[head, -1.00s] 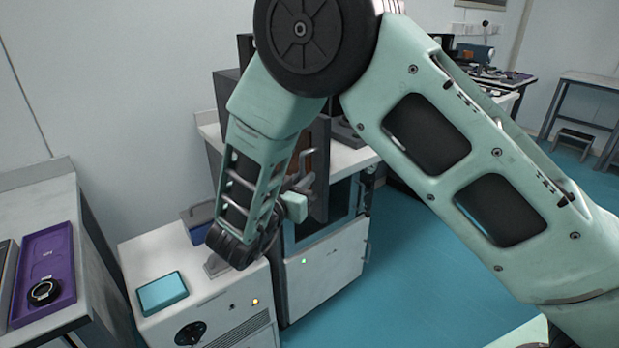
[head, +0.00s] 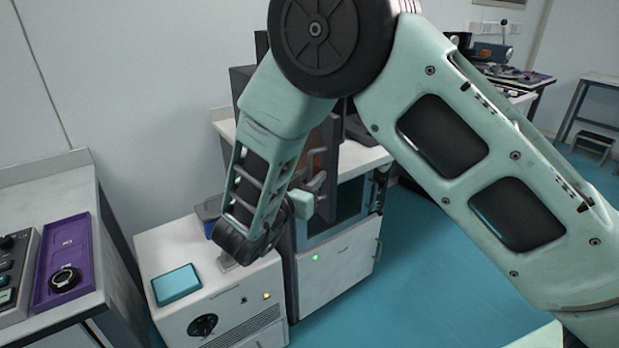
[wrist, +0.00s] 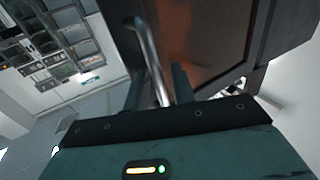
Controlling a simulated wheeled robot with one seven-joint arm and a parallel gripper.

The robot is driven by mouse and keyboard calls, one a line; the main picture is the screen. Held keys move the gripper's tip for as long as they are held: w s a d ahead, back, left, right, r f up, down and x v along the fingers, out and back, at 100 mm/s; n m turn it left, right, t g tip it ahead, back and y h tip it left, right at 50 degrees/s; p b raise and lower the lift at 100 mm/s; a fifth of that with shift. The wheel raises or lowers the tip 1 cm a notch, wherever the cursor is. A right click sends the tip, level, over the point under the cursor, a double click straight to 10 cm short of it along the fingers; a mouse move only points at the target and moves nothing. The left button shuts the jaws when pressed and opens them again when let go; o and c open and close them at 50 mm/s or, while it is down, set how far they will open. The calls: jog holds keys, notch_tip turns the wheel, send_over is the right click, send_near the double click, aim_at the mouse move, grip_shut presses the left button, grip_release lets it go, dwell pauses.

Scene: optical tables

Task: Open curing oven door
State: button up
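The curing oven (head: 337,272) is a pale cabinet with a green light, in the middle of the head view. Its dark door (head: 331,140) has a brownish window and stands out at an angle from the oven front, partly behind my arm. In the wrist view the door (wrist: 210,35) fills the upper right. A metal bar handle (wrist: 149,50) runs down between the fingers of my gripper (wrist: 158,88). The fingers are apart, one on each side of the bar, with a gap visible at the left. Whether the right finger touches the bar is unclear.
A white unit (head: 180,325) with a teal pad (head: 176,284) on top stands left of the oven, close under my wrist. A bench with a purple tray (head: 68,262) is at far left. Blue floor (head: 420,270) is clear to the right.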

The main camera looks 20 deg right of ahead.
jog(key=b+v, duration=0.2)
jog(key=v, duration=1.5)
jog(key=shift+a, duration=0.2)
jog(key=shift+s, duration=0.15)
jog(key=w+a+r+n+t+y+p, duration=0.1)
jog(key=w+a+r+n+t+y, duration=0.2)
jog(key=w+y, duration=0.5)
jog(key=s+a+r+n+g+y+p, duration=0.1)
jog(key=s+a+r+n+g+y, duration=0.1)
jog(key=s+a+n+g+y, duration=0.7)
jog(key=s+d+f+n+g+h+p, duration=0.1)
jog(key=s+d+n+g, duration=0.4)
jog(key=s+d, duration=1.4)
jog(key=shift+s+d+f+g+h+p, duration=0.35)
jog(key=shift+d+h+p, duration=0.2)
jog(key=shift+d+h, duration=0.5)
